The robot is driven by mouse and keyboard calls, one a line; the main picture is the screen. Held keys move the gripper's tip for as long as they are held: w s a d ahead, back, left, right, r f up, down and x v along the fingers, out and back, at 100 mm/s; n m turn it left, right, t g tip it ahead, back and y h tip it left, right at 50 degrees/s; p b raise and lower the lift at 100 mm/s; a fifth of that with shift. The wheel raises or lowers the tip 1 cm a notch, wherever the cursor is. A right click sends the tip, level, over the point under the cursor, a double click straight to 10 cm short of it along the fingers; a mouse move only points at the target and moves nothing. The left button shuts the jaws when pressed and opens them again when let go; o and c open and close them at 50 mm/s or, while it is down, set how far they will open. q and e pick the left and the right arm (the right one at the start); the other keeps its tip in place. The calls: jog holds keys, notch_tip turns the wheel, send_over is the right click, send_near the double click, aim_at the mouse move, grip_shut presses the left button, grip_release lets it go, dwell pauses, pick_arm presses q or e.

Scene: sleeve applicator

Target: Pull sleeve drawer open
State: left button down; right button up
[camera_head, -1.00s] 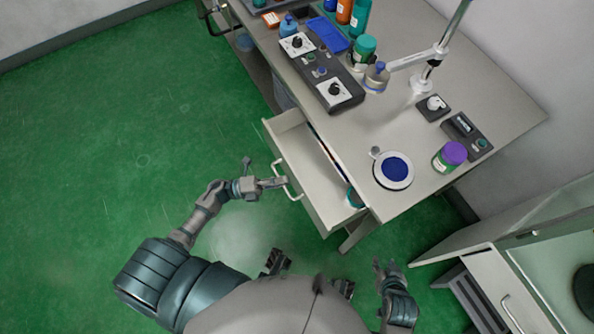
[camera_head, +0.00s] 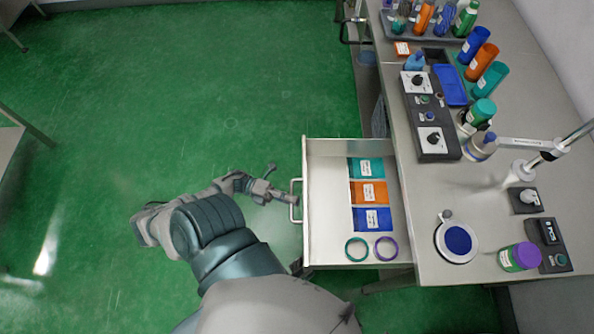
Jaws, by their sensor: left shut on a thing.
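The sleeve drawer (camera_head: 328,205) stands pulled well out from the workbench (camera_head: 427,190) toward the left. Inside lie a teal sleeve packet (camera_head: 366,168), an orange one (camera_head: 369,192) and a blue one (camera_head: 372,219), with a green ring (camera_head: 356,249) and a purple ring (camera_head: 386,248) near the side wall. My left gripper (camera_head: 291,199) is at the drawer's handle (camera_head: 296,200) on its front face and is shut on it.
On the bench top stand a dark control panel (camera_head: 431,127), several bottles, a round plate with a blue disc (camera_head: 457,239) and a purple-capped jar (camera_head: 521,257). The green floor (camera_head: 160,100) left of the drawer is clear.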

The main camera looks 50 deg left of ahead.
pick_arm(q)
jog(key=shift+s+d+f, duration=0.1)
jog(key=shift+s+f, duration=0.1)
jog(key=shift+f, duration=0.1)
jog(key=c, duration=1.3)
grip_release()
jog(key=shift+o, duration=0.5)
jog(key=shift+w+r, duration=0.1)
jog(key=shift+r, duration=0.05)
jog(key=v, duration=1.2)
